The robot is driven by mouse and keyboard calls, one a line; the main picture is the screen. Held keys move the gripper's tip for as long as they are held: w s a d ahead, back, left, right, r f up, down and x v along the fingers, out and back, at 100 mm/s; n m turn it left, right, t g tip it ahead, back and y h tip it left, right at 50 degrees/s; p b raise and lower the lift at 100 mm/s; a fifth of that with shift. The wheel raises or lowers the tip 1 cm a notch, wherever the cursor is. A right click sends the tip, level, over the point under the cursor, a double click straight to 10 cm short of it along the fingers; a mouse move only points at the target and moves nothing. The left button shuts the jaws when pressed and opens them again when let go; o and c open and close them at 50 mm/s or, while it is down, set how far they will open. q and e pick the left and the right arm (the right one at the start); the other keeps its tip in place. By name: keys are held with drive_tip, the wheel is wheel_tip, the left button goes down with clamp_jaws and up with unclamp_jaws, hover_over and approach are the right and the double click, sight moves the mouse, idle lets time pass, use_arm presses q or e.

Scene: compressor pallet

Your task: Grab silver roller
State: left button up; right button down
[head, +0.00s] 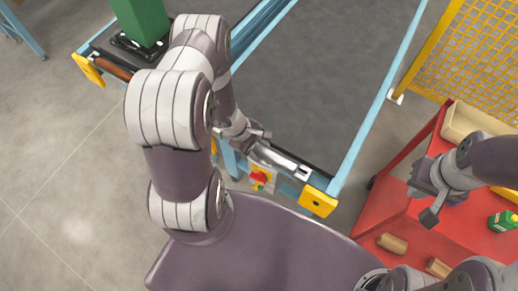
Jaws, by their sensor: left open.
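The silver roller (283,162) is a shiny metal cylinder lying along the near end of the blue conveyor frame (352,150), between the middle and the yellow corner piece. My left gripper (257,146) is at the roller's left end, with its fingers open close around or beside it. Contact cannot be told, and my arm hides part of this end. My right gripper (421,205) is over the red table at the right, with its fingers apart and nothing between them.
A red and yellow emergency button (258,178) sits just below the roller. A yellow corner piece (318,201) is at its right. The red table (376,221) holds brown cylinders (392,244) and a green carton (503,221). Yellow mesh fencing (464,55) stands behind. A brown roller (113,68) is at upper left.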

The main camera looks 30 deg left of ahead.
use_arm(q)
drive_tip(key=shift+f, duration=0.25)
drive_tip(key=shift+w+d, duration=0.1)
drive_tip(key=shift+d, duration=0.1)
drive_tip(key=shift+c, duration=0.3)
drive_tip(key=shift+a, duration=0.1)
clamp_jaws()
drive_tip(key=shift+r, duration=0.1)
